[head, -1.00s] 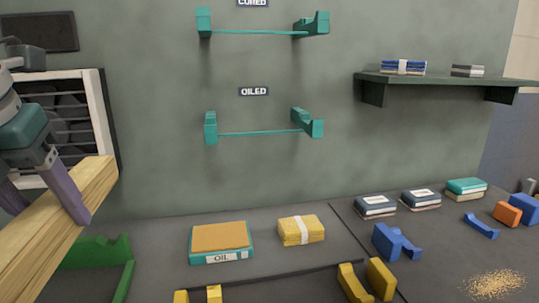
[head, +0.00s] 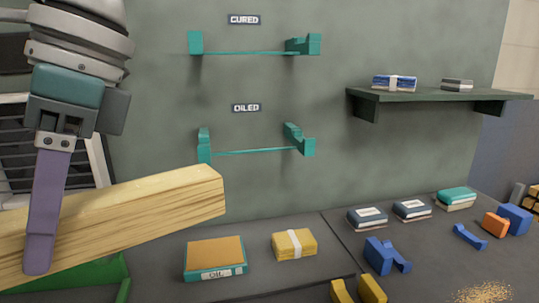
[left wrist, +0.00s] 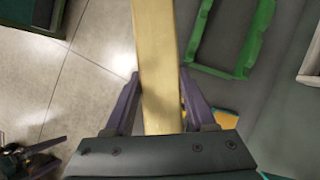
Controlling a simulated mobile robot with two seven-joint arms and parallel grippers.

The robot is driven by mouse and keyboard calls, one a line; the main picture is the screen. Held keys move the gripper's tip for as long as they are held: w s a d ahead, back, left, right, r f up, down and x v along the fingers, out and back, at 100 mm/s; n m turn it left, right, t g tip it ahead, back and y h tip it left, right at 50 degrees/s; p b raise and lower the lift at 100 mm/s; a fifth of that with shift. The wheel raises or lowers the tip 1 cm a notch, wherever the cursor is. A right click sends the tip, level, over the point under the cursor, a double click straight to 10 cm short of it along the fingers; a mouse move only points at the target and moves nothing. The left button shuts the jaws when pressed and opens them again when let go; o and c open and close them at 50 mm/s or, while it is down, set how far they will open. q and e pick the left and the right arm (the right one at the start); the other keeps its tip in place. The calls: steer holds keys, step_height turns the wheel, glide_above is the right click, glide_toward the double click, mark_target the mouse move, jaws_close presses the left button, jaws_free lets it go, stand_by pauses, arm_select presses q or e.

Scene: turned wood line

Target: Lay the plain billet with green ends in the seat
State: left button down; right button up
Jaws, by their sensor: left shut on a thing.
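My left gripper (head: 42,262) is shut on a long, plain pale-wood billet (head: 150,210), held up in the air at the left of the head view. The billet's visible right end looks bare wood; no green shows on it, and its other end is out of frame. In the left wrist view the billet (left wrist: 155,35) runs between both purple fingers (left wrist: 159,76). A green open cradle (head: 90,275) lies on the bench below, partly hidden by the billet; it also shows in the left wrist view (left wrist: 262,28). Which holder is the seat, I cannot tell.
Teal wall holders labelled CURED (head: 250,53) and OILED (head: 250,151) are empty. A shelf (head: 440,96) juts from the wall at right.

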arm_select(q)
steer(key=r+n+h, duration=0.1)
steer(key=r+n, duration=0.1)
steer(key=n, duration=0.1)
steer(key=s+r+n+g+h+p, duration=0.1)
steer(key=r+n, duration=0.1)
steer(key=n, duration=0.2)
steer(key=s+d+r+n+h, duration=0.1)
steer(key=r+n+h, duration=0.1)
steer(key=r+n, duration=0.1)
steer(key=shift+r+n+g, duration=0.1)
steer(key=shift+n+g, duration=0.2)
steer(key=shift+n, duration=0.3)
steer(key=s+r+p, duration=0.3)
steer(key=r+p, duration=1.4)
steer(key=p, duration=0.2)
steer(key=s+r+p, duration=0.2)
steer(key=r+p, duration=1.6)
steer(key=p, duration=0.1)
steer(key=shift+s+r, duration=0.15)
steer(key=shift+s, duration=0.25)
steer(key=shift+d, duration=0.1)
